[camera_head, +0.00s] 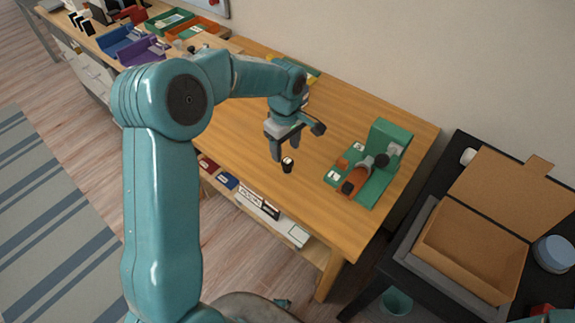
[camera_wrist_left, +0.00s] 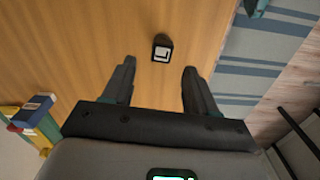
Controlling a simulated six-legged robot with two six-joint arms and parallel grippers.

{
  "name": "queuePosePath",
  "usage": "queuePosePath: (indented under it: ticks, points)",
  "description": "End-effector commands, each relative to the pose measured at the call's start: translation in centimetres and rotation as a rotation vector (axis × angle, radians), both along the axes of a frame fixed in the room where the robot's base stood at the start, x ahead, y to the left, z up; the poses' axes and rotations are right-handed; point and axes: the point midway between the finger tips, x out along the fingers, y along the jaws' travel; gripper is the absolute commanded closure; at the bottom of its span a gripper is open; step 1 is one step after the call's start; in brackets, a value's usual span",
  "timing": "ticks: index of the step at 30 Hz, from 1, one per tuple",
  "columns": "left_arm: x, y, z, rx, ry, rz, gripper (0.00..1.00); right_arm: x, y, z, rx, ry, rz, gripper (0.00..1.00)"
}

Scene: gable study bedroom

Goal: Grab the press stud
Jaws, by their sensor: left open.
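The press stud is probably the small black piece (camera_head: 288,165) with a pale top on the wooden table, near its front edge. In the left wrist view a small black block (camera_wrist_left: 162,47) with a white mark on top lies just beyond the fingertips, between their lines. My left gripper (camera_head: 284,150) is open, fingers pointing down, close above and beside the piece. In the left wrist view its two fingers (camera_wrist_left: 160,70) are apart with nothing between them. My right gripper is not in view.
A green and orange device (camera_head: 372,165) stands right of the piece on the table (camera_head: 330,120). Purple (camera_head: 143,52) and blue (camera_head: 115,40) trays are at the far left. An open cardboard box (camera_head: 470,250) sits on a dark table at right. Bare wood surrounds the piece.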

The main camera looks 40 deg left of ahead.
Motion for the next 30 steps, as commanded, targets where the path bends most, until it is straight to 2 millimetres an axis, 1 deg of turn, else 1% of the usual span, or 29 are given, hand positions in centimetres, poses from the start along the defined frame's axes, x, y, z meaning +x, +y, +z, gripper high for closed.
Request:
queuePosePath:
  ticks: [6, 9, 17, 18, 20, 21, 22, 23, 30]
  points:
    - [-0.3, -0.4, -3.6, -0.001, 0.005, -0.001, 0.42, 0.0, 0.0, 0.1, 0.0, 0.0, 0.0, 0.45]
    - [-0.3, -0.4, -4.6, -0.001, 0.004, 0.0, 0.42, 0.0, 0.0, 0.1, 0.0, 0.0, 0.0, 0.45]
    - [-0.2, -0.4, -4.8, -0.001, 0.002, 0.0, 0.42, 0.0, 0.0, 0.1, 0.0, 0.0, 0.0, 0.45]
    - [-0.2, -0.4, -4.8, -0.001, 0.002, 0.0, 0.55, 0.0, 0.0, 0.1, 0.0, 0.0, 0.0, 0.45]
    - [-0.2, -0.4, -4.8, -0.001, 0.002, 0.0, 0.75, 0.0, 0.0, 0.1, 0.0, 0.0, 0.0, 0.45]
    - [-0.2, -0.4, -4.8, -0.001, 0.002, 0.0, 0.88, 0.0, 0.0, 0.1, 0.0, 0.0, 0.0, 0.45]
    - [-0.2, -0.4, -4.8, -0.001, 0.002, 0.0, 0.98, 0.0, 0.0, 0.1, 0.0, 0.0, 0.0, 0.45]
    - [-0.2, -0.4, -4.8, -0.001, 0.002, 0.0, 1.0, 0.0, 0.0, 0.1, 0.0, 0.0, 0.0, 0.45]
    - [-0.2, -0.4, -4.7, -0.001, 0.002, 0.0, 1.0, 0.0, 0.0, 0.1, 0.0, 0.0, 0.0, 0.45]
